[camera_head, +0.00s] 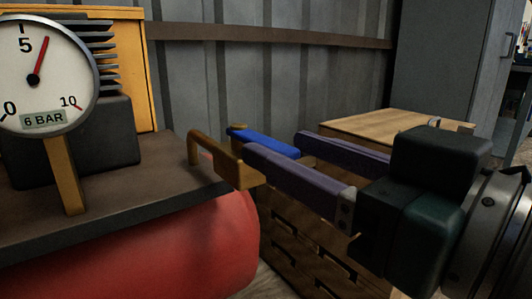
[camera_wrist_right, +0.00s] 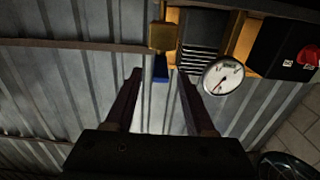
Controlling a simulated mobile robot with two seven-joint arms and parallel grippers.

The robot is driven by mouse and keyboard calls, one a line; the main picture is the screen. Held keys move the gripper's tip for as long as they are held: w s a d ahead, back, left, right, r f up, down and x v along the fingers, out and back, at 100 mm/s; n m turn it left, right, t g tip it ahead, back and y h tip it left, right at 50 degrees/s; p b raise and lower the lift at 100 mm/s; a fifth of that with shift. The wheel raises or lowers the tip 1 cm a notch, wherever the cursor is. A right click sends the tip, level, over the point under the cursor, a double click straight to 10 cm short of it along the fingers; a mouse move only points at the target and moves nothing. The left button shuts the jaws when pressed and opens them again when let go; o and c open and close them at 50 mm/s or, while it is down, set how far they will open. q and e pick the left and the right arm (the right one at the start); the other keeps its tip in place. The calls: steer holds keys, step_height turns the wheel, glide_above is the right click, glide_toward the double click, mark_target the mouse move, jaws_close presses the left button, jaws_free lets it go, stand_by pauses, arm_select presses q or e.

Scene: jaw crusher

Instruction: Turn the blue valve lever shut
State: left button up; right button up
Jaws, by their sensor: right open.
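The blue valve lever (camera_head: 266,143) extends from a brass valve and pipe (camera_head: 207,150) at the end of the red tank. My right gripper (camera_head: 276,147) comes in from the right, open, with its two purple fingers pointing at the valve. The lever shows around the gap between the fingertips, and the near finger hides part of it. In the wrist view the blue lever (camera_wrist_right: 160,68) lies between the fingertips of my right gripper (camera_wrist_right: 160,76), below the brass body (camera_wrist_right: 162,37). I cannot tell whether a finger touches it. My left gripper is not in view.
A pressure gauge (camera_head: 42,75) labelled 6 BAR stands on the dark top plate (camera_head: 120,185) of the red tank (camera_head: 190,245). A wooden crate (camera_head: 375,124) is behind and below my gripper. A corrugated metal wall (camera_head: 275,80) closes the back. A grey cabinet (camera_head: 438,60) stands right.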

mark_target(269, 141)
steer(key=shift+b+x, duration=0.45)
steer(key=shift+x, duration=1.45)
jaws_close()
